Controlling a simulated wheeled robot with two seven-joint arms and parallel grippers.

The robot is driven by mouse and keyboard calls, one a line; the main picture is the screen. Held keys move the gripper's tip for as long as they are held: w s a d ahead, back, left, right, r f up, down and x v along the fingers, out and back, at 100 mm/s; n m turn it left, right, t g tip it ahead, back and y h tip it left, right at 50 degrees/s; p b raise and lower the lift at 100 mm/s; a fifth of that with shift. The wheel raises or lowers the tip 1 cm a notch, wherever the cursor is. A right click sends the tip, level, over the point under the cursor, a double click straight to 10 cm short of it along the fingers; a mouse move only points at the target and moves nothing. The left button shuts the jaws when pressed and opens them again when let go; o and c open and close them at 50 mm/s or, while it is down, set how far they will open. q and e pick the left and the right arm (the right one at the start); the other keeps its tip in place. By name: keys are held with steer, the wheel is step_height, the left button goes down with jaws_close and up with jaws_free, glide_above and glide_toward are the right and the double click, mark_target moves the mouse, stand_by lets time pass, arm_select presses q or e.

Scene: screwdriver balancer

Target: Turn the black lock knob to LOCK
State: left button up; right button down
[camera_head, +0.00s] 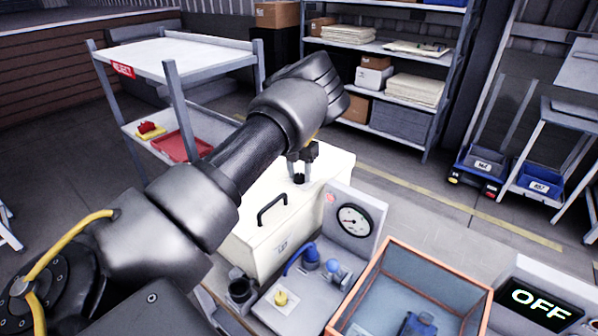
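My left arm reaches in from the left across the middle of the head view. Its gripper (301,166) points down over the far part of a cream box (262,243) with a black handle. A small black part (299,179), which looks like the lock knob, sits on the box top at the fingertips. The fingers look slightly apart around or just above it; I cannot tell whether they touch it. No LOCK marking can be read, so the knob's setting cannot be told. My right gripper is not in view.
A display (541,304) reads OFF. A white REJECT cart (185,52) stands behind my arm.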

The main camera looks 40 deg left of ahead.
mark_target(297, 175)
arm_select(q)
steer(key=shift+o, duration=0.9)
steer(key=shift+r, duration=0.15)
step_height(297, 175, up, 10)
steer(key=b, duration=0.2)
steer(key=shift+a+r, duration=0.25)
steer(key=shift+s, duration=0.1)
